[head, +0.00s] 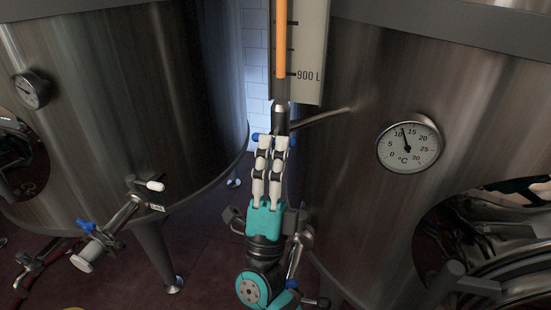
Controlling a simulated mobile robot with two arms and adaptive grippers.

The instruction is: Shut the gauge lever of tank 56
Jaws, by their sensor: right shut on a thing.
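The level gauge (308,70) hangs at the top centre, with an orange column (281,38) and a 900 L mark. Below it is a metal fitting (281,118), joined by a thin pipe to the tank (365,90) on the right. The blue gauge lever (255,137) shows beside the fingertips at the fitting. My right gripper (272,141), teal with pale fingers, is shut on the lever and hides most of it. No tank number can be read. My left gripper is not in view.
A dial thermometer (409,143) sits on the right tank. Another steel tank (120,90) fills the left, with a blue-handled valve (105,235) sticking out. More pipework is close to my right gripper. An open hatch is at the lower right.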

